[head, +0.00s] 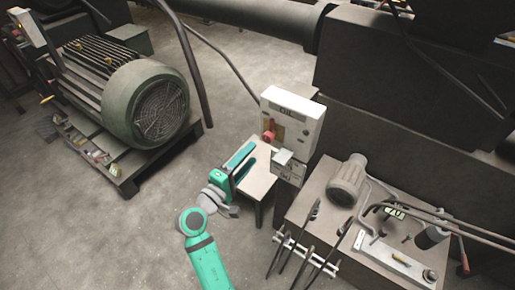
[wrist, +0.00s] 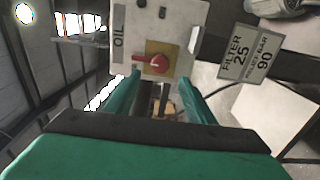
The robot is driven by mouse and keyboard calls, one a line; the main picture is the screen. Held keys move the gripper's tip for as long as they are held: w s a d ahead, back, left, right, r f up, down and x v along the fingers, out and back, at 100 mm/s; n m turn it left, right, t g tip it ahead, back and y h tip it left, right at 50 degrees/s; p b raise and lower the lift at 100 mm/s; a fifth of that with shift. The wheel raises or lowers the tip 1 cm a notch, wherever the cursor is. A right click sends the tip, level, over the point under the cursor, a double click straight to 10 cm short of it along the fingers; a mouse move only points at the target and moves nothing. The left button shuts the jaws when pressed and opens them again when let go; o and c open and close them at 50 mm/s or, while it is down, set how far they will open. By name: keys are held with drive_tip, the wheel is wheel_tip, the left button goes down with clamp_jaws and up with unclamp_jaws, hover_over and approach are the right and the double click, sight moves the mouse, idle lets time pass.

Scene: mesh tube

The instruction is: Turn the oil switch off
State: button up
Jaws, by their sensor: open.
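The oil switch is a red rotary knob on a yellow plate. It sits on the front of a pale control box (head: 290,112) labelled OIL. The knob (head: 268,132) shows at the box's left side in the head view. In the wrist view the red knob (wrist: 152,64) lies straight ahead, its handle roughly level. My gripper (head: 246,163) is open, left of and below the box, with its teal fingers pointing towards the knob. In the wrist view my fingertips (wrist: 160,82) are on either side below the knob, apart from it, with nothing between them.
A sign (wrist: 248,52) reading FILTER 25 and 90 hangs beside the box. A small table (head: 258,176) stands below. A grey bench with tools and a small motor (head: 347,180) is on the right. A large green motor (head: 145,100) stands on the left. The floor between is clear.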

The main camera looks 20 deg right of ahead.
drive_tip(key=shift+v, duration=1.45)
drive_tip(key=shift+w, duration=0.1)
